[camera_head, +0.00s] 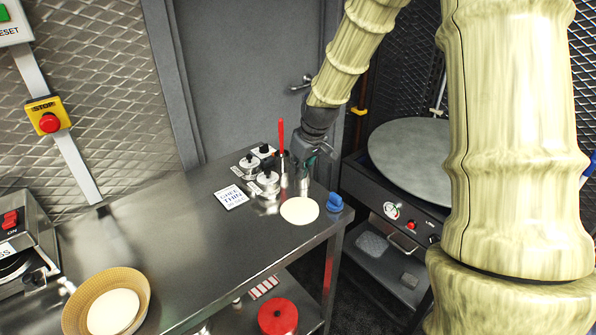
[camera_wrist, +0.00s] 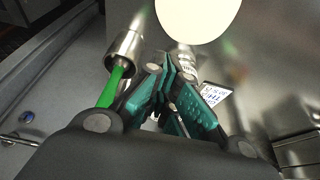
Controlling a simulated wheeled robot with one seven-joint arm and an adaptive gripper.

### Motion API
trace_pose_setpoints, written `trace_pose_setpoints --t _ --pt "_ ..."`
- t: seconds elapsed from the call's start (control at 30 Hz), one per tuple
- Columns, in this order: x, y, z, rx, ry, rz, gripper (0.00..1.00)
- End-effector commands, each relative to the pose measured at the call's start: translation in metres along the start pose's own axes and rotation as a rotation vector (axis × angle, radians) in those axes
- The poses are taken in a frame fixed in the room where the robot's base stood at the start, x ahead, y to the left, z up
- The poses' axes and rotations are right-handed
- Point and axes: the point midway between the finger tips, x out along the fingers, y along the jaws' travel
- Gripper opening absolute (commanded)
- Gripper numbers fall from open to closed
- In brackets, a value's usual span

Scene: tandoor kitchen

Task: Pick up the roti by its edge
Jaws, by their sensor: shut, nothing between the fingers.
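A pale, flat, round roti (camera_head: 299,210) lies on the steel table near its right end. In the wrist view the roti (camera_wrist: 198,16) is cut off by the top edge, beyond my fingertips. My gripper (camera_head: 304,180) is over the table just behind the roti, beside the metal containers. In the wrist view the teal fingers of my gripper (camera_wrist: 172,68) are together and empty, with a visible gap between them and the roti. Another pale round roti (camera_head: 113,312) lies in a woven basket (camera_head: 75,312) at the front left.
Several steel containers with black knobs (camera_head: 249,161) and a cup with a red handle (camera_head: 281,137) crowd my gripper's left. A white card (camera_head: 231,197) and a blue object (camera_head: 335,202) flank the roti. A round griddle (camera_head: 415,160) stands right. The table's middle (camera_head: 170,235) is clear.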

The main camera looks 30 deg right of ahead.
Motion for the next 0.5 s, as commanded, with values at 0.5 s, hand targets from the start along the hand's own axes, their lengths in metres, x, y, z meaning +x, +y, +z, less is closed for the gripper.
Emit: trace_pose_setpoints --t 0.5 --pt "0.058 0.001 0.001 0.001 -0.003 0.001 0.0"
